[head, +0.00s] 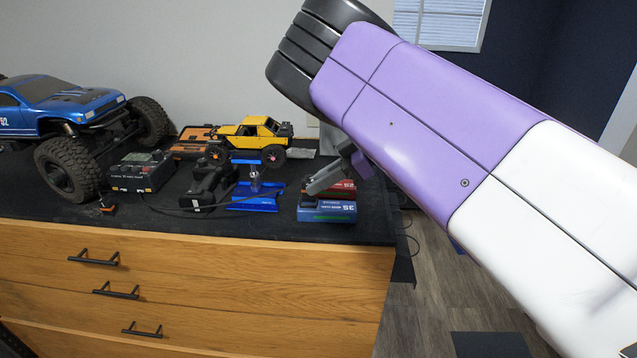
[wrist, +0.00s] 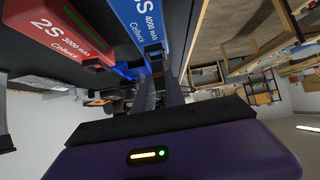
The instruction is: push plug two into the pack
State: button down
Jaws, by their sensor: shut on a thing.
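A blue 3S battery pack (head: 326,210) lies near the right front of the bench top. A red 2S pack (head: 342,189) is just behind it. In the wrist view, the blue pack (wrist: 162,22) is at the top, and the red pack (wrist: 62,36) is at the upper left. My gripper (head: 312,187) reaches over the packs from the right. The wrist view shows its fingers (wrist: 153,62) close together beside the blue pack's end, shut on a small dark piece that looks like a plug. The fingers mostly hide it, and I cannot tell how far it is in the pack.
A charger (head: 143,171) with a black cable, a blue stand (head: 254,198), a yellow crawler (head: 250,134) and a blue truck (head: 62,108) stand to the left. The bench's right edge is close to the packs. Open floor lies beyond it.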

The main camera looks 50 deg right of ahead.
jog(key=shift+f+b, duration=0.95)
jog(key=shift+f, duration=0.25)
dwell(0.6)
jog(key=c, duration=1.3)
grip_release()
jog(key=shift+b+v, duration=0.9)
jog(key=shift+v, duration=3)
